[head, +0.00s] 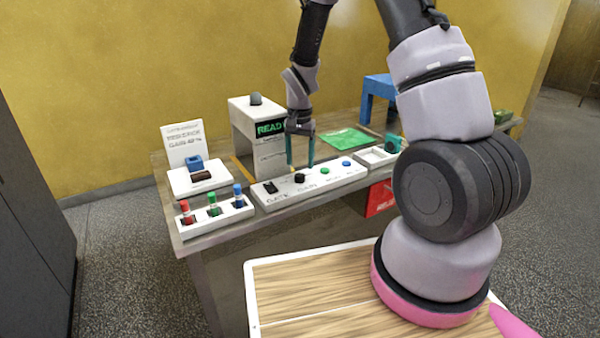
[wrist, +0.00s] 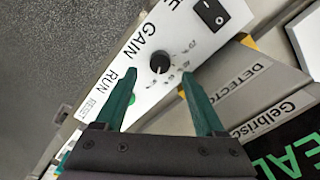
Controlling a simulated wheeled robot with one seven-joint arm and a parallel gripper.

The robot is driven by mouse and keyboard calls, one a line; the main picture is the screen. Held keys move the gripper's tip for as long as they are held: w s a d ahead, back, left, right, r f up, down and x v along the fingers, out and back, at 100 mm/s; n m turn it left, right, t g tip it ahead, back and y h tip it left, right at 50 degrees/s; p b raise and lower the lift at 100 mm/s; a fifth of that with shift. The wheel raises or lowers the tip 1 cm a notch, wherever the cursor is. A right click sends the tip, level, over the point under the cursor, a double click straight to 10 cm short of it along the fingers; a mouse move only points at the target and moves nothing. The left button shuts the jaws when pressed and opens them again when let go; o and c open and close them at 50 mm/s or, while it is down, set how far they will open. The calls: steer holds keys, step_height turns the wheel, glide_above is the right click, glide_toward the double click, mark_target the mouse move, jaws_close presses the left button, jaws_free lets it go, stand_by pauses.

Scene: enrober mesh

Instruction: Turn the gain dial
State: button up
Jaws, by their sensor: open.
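The gain dial (head: 300,178) is a small round black knob on a white control panel (head: 333,176). In the wrist view the dial (wrist: 160,63) shows a light pointer mark, with the word GAIN and scale marks printed around it. My gripper (head: 300,164) is over the panel in the head view. In the wrist view my gripper (wrist: 157,78) is open, with its two green fingers spread and the dial showing between and just beyond their tips. Nothing is held. Whether the fingertips are level with the dial cannot be told.
A black rocker switch (wrist: 212,13) and a green RUN button (head: 324,170) flank the dial; a blue button (head: 346,164) is farther right. The detector housing (head: 243,131) stands behind. A rack of capped vials (head: 213,215) is at left, a white tray (head: 374,157) at right.

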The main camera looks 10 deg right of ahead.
mark_target(300, 174)
step_height(300, 174, down, 5)
steer(key=shift+r, duration=0.1)
stand_by(0.3)
jaws_close()
